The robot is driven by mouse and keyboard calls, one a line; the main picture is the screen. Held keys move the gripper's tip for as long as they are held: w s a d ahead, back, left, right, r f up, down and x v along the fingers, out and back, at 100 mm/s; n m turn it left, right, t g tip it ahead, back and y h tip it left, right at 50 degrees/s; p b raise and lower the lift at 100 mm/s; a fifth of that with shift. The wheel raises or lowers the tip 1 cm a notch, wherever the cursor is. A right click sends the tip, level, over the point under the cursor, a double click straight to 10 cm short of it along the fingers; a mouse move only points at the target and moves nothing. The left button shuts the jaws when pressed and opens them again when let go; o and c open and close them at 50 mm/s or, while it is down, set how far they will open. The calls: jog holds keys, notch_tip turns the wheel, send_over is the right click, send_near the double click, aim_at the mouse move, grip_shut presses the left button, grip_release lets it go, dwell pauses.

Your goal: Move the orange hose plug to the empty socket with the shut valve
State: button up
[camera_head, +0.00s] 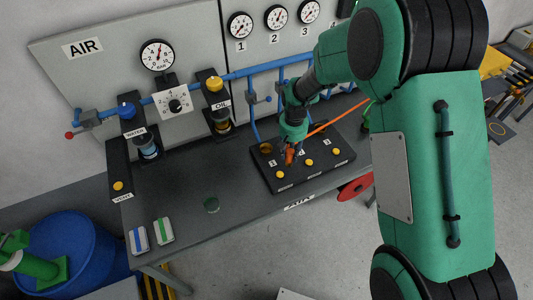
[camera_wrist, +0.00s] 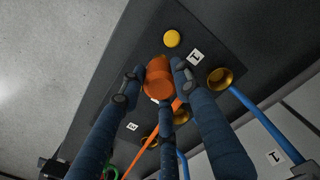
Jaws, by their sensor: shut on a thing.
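The orange hose plug (camera_head: 289,157) is in my gripper (camera_head: 291,146) over the black socket block (camera_head: 262,178), near labels 1 and 2. In the wrist view my fingers (camera_wrist: 157,75) close around the orange plug (camera_wrist: 158,82), and its orange hose (camera_wrist: 146,143) trails away. I cannot tell whether the plug is clear of the block. The other sockets are mostly hidden by my gripper. A valve (camera_head: 263,99) shows on a blue pipe; its setting is unclear.
Yellow buttons (camera_head: 309,162) line the block's front. Gauges numbered 1 to 3 (camera_head: 277,15) hang behind. The blue air pipe (camera_head: 235,77), water unit (camera_head: 148,146) and oil unit (camera_head: 222,122) stand left.

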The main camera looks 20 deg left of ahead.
jog(key=s+a+n, duration=0.1)
jog(key=s+a, duration=0.2)
jog(key=s, duration=0.3)
jog(key=shift+a+b, duration=0.3)
jog(key=shift+a, duration=0.05)
jog(key=shift+w+a, duration=0.1)
jog(key=shift+w, duration=0.05)
jog(key=w+a+f, duration=0.1)
jog(key=w+a, duration=0.8)
jog(key=w, duration=0.4)
jog(key=shift+f, duration=0.25)
jog(key=shift+d, duration=0.1)
jog(key=shift+f, duration=1.75)
jog(key=shift+f, duration=0.35)
jog(key=o, duration=1.3)
jog(key=shift+c, duration=0.2)
